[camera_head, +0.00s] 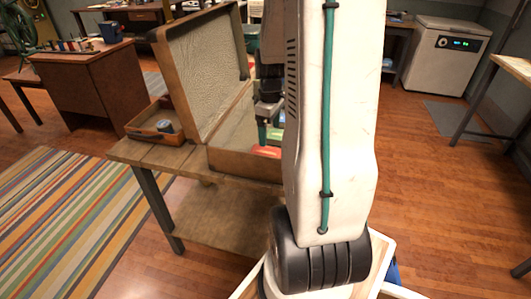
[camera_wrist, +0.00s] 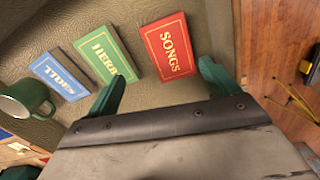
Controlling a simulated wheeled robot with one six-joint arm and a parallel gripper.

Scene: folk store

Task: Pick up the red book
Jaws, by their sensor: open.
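The red book (camera_wrist: 167,47), titled SONGS, lies flat on the lining of an open brown suitcase (camera_head: 228,163). In the head view a red strip of it (camera_head: 266,151) shows below my gripper. My gripper (camera_wrist: 160,75) is open with teal fingers spread and nothing between them. In the wrist view the red book is ahead of the fingers, nearer the right one. In the head view my gripper (camera_head: 270,133) is inside the suitcase, partly hidden by my arm. A green book (camera_wrist: 103,57) and a blue book (camera_wrist: 60,75) lie left of the red one.
A green mug (camera_wrist: 25,97) stands left of the books. The suitcase's raised lid (camera_head: 203,70) stands at its left. The suitcase rests on a wooden table (camera_head: 150,155), beside a small open case (camera_head: 150,130).

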